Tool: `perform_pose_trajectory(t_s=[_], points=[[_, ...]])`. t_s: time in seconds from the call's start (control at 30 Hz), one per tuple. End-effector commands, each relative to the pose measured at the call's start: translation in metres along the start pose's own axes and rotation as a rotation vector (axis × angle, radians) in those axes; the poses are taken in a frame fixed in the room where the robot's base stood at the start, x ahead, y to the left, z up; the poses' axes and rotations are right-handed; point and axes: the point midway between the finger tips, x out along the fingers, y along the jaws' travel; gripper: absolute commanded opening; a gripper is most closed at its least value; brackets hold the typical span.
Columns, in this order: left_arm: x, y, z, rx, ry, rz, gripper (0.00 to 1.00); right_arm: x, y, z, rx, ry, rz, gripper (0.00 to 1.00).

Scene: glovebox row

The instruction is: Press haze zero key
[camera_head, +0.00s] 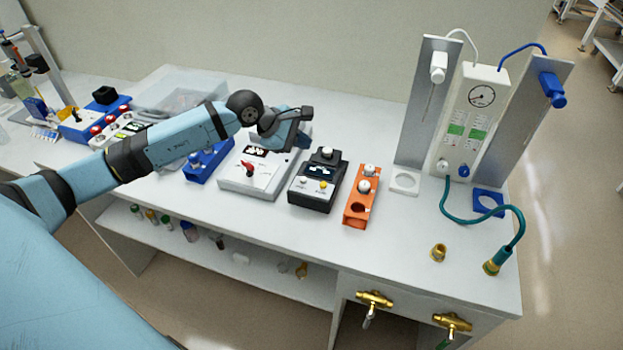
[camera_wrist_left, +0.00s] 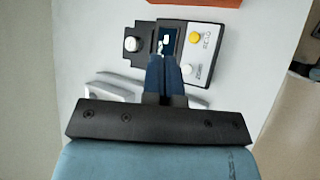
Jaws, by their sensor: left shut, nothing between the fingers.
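A black meter (camera_head: 318,180) with a lit display stands on the bench, a white-capped vial at its back. On its front face are a yellow key (camera_head: 323,185) and a white key (camera_head: 304,181). In the left wrist view the meter (camera_wrist_left: 205,78) shows the yellow key (camera_wrist_left: 194,38) and white key (camera_wrist_left: 187,69); their small labels are unreadable, so I cannot tell which is haze zero. My left gripper (camera_head: 297,141) is shut and empty, above and behind the meter. In the wrist view its fingertips (camera_wrist_left: 164,62) overlap the display edge, beside the white key. My right gripper is not visible.
A grey-white instrument with a red knob (camera_head: 249,171) stands left of the meter; a blue rack (camera_head: 207,164) is further left. An orange rack (camera_head: 357,207) stands close on the right. Tall panels with a gauge (camera_head: 482,96) rise at the back right.

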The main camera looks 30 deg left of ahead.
Motion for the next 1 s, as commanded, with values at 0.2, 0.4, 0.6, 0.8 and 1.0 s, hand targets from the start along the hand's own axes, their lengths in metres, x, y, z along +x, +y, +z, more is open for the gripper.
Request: perform_pose_trajectory(t_s=[0.2, 0.4, 0.6, 0.8, 1.0], points=[[0.000, 0.000, 0.000, -0.002, -0.001, 0.000, 0.00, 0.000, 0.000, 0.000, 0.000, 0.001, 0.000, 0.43], [0.003, -0.002, -0.001, -0.004, -0.003, -0.001, 0.00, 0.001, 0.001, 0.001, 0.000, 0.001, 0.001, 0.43], [0.014, -0.011, -0.009, -0.006, -0.004, -0.001, 0.00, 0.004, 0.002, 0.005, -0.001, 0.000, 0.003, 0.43], [0.033, -0.025, -0.022, -0.006, -0.004, -0.002, 0.00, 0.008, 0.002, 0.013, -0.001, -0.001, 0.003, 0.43], [0.055, -0.040, -0.038, -0.005, -0.004, 0.000, 0.00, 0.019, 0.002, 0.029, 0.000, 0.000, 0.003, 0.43]])
